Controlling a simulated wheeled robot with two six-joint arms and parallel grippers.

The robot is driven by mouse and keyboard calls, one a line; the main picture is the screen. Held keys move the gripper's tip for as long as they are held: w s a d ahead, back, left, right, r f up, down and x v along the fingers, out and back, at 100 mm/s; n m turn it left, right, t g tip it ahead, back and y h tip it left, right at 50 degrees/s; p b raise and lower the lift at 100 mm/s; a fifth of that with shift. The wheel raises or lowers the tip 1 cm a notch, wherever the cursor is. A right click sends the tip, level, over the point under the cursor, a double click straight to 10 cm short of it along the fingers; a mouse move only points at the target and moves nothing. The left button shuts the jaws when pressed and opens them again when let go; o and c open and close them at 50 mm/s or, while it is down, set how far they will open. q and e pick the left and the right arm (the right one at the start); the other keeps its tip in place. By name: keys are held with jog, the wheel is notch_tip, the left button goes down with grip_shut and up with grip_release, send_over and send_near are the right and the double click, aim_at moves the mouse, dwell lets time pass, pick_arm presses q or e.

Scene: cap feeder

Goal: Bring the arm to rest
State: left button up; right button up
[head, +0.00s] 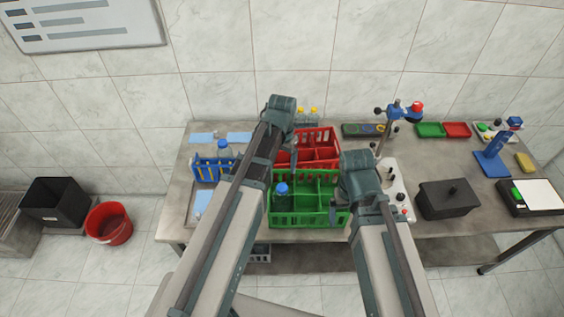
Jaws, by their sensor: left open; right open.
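My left arm reaches up the middle of the view, and my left gripper (283,108) is over the back of the table, behind the green crate and by the red crate's left side. Its fingers are mostly hidden by the arm; it is open, with nothing seen in it. My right gripper (342,205) is at the right end of the green crate (296,220), open, with no object seen in it. Whether it touches the crate cannot be told. A blue-capped bottle (282,198) stands in the green crate's left part.
A red crate (318,140) stands behind the green one. A blue rack (206,169) with a bottle (224,150) is at left. A white-topped device (397,184), blue-and-red stand (396,110), black box (447,199) and blue stand (491,160) fill the right of the table.

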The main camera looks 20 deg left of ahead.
aim_at(282, 187)
pick_arm(q)
jog(key=shift+f, duration=0.15)
notch_tip(282, 187, down, 12)
jog(key=b, duration=1.2)
notch_tip(282, 187, up, 13)
jog(key=p, duration=1.3)
notch_tip(282, 187, down, 13)
jog(key=b, duration=1.3)
jog(key=shift+f+b, duration=0.2)
jog(key=shift+b, duration=0.1)
notch_tip(282, 187, up, 16)
jog(key=p, duration=1.6)
jog(key=shift+r, duration=0.15)
jog(key=shift+s, duration=0.1)
